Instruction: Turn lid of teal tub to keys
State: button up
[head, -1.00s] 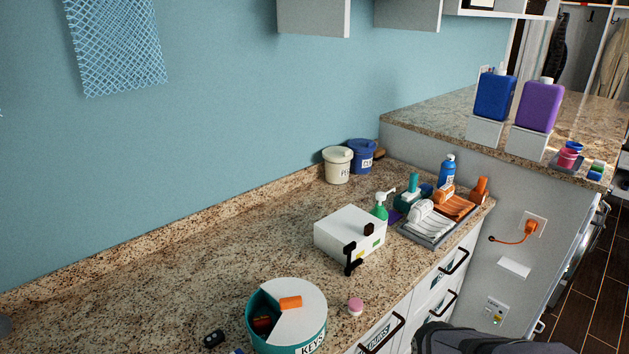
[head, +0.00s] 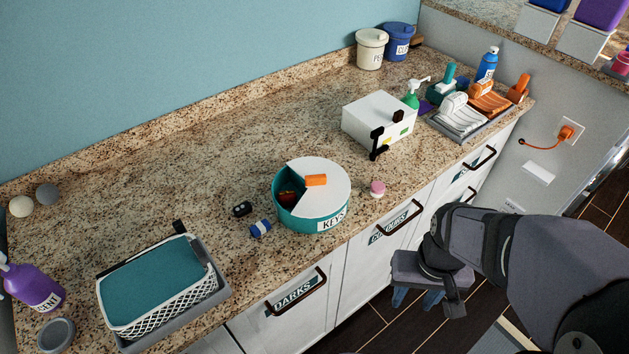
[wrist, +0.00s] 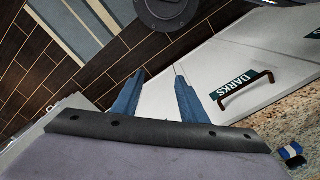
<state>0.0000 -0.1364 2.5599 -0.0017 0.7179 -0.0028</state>
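The teal tub (head: 296,219) stands on the granite counter near its front edge. Its white lid (head: 325,196) has a wedge-shaped opening at the left and an orange block (head: 316,180) on top. Something dark red shows inside the opening. A "KEYS" label (head: 332,219) is on the tub's front right side, under solid lid. My gripper (wrist: 158,82) is open and empty, with blue fingers apart. In the head view it hangs in front of the drawers, below the counter top and right of the tub. The tub is out of the wrist view.
A white box (head: 378,122) is behind right; a basket (head: 165,290) is at front left. Drawer handles (head: 297,292) stick out.

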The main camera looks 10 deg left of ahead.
jog(key=w+a+r+n, duration=0.1)
jog(key=w, duration=0.1)
jog(key=w+a+r+n+p, duration=0.1)
jog(key=w+r, duration=0.1)
jog(key=w+r+n+p, duration=0.1)
jog(key=w+r+n, duration=0.1)
jog(key=shift+w+a, duration=0.4)
jog(key=shift+c, duration=0.2)
notch_tip(320, 180, up, 12)
jog(key=f+n+p, duration=0.1)
jog(key=n+p, duration=0.7)
jog(key=n, duration=0.9)
send_over(314, 176)
jog(key=shift+r, duration=0.25)
jog(key=shift+f+p, duration=1.15)
jog(key=shift+f, duration=2.55)
grip_shut()
